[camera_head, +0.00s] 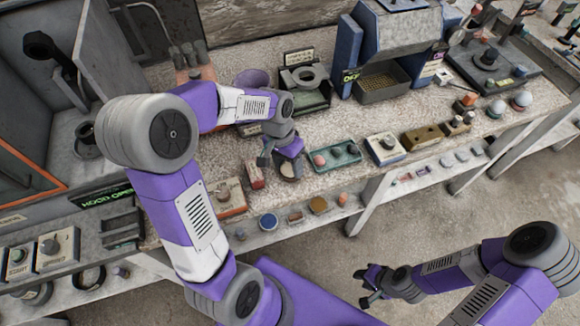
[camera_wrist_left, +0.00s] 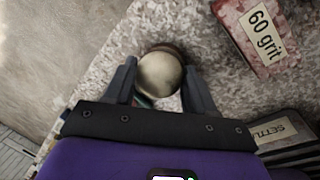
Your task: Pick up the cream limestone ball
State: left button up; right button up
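The cream limestone ball (camera_wrist_left: 160,75) lies between the two fingers of my left gripper (camera_wrist_left: 160,82) in the left wrist view. A brown rim shows just behind the ball. The fingers stand apart, one on each side and very close to it; I see no clear grip. In the head view my left gripper (camera_head: 281,164) points down at the bench's front edge, and the pale ball (camera_head: 288,170) shows partly below it, the rest hidden. My right gripper (camera_head: 364,288) is open and empty above the floor, away from the bench.
A red "60 grit" block (camera_wrist_left: 262,35) lies close by on the speckled bench. A green tray (camera_head: 335,156) with a pink ball stands right of the left gripper. A purple bowl (camera_head: 252,78) is behind the arm. Pale balls (camera_head: 521,100) sit at far right.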

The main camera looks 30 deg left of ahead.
pick_arm(q)
jog(key=c, duration=0.5)
jog(key=shift+o, duration=0.2)
jog(key=shift+r, duration=0.1)
notch_tip(320, 180, up, 10)
jog(key=p, duration=0.3)
